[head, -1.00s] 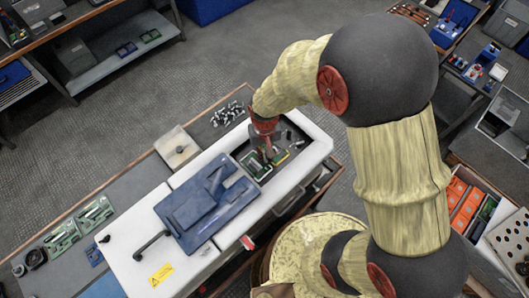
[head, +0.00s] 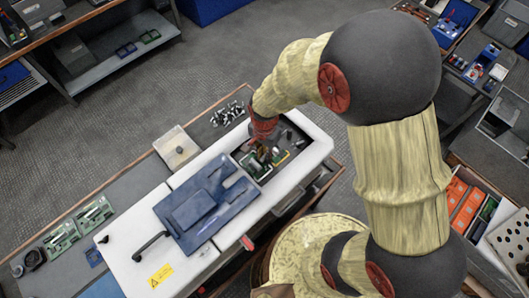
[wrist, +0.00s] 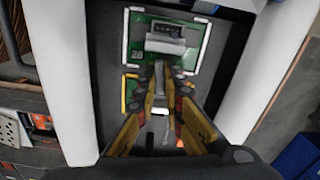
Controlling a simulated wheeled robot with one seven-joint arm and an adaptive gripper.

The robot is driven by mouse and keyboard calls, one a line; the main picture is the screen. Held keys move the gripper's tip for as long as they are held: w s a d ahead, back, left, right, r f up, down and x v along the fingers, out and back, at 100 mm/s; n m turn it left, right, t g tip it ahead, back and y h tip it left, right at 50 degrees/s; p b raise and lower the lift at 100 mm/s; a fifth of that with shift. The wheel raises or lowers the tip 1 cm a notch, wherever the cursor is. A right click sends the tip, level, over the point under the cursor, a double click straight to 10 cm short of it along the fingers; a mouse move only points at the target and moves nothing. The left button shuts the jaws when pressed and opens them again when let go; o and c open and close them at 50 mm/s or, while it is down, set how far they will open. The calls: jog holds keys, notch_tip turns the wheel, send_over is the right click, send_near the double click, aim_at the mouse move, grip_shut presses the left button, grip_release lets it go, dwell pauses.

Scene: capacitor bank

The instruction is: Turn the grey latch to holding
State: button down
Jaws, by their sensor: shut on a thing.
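My gripper (wrist: 160,98) reaches down into the dark open bay of the white cabinet (head: 125,265). Its yellow-sided fingers are closed on a narrow grey piece, which looks like the grey latch (wrist: 159,74). The latch stands at the lower edge of a green circuit board (wrist: 138,58) with white corner edges. A grey block with a dark face (wrist: 166,40) sits on that board just beyond the fingertips. In the head view, my gripper (head: 260,146) partly hides the bay, and the latch cannot be made out there. The latch's exact angle is unclear.
A blue cover (head: 205,205) lies on the cabinet left of the bay, near a black handle (head: 150,246). White walls (wrist: 245,75) flank the bay closely. A second board with a yellow edge (wrist: 131,92) lies beside the fingers. Small metal parts (head: 228,113) lie behind the cabinet.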

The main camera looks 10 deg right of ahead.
jog(key=shift+m, duration=1)
jog(key=shift+w, duration=0.1)
jog(key=c, duration=2.2)
grip_release()
jog(key=shift+r, duration=0.15)
notch_tip(320, 180, up, 12)
